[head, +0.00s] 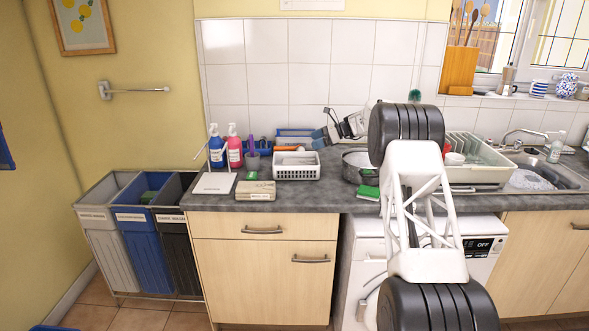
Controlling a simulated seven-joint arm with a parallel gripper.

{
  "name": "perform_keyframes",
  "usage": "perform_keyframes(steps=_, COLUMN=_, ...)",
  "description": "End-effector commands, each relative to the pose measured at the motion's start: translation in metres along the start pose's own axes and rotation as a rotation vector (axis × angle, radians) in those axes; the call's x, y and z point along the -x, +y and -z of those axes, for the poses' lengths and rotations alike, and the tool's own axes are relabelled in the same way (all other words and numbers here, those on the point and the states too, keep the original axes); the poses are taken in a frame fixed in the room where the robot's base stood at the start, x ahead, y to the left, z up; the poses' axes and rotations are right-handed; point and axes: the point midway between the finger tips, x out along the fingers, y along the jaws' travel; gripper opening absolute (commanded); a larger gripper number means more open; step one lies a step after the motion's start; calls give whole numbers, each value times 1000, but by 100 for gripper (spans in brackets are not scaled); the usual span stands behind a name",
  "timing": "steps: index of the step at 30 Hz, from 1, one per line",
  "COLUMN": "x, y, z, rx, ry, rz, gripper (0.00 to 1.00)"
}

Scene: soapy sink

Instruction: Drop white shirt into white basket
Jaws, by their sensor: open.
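The white basket (297,172), a small slotted one, stands on the grey counter left of the middle. I cannot make out a white shirt anywhere in the head view. My gripper (322,138) is small and far off, behind and just right of the basket, near the tiled wall. It is open, and I see nothing in it. Its fingertips are hard to tell apart from the blue things behind them.
A white router (215,183) and a beige box (256,190) lie left of the basket. Blue (216,147) and pink (234,148) bottles stand behind. A pot (357,167) and green sponge (368,193) are to its right. A dish rack (478,165) stands by the sink (545,175).

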Motion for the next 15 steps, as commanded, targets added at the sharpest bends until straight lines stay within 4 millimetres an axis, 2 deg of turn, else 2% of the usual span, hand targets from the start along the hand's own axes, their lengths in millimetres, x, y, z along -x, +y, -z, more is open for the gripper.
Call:
perform_keyframes(steps=6, x=30, y=0, z=1, rx=-1, ry=-1, rz=1, gripper=100)
perform_keyframes(steps=15, x=49, y=0, z=1, rx=-1, ry=0, rz=1, gripper=100)
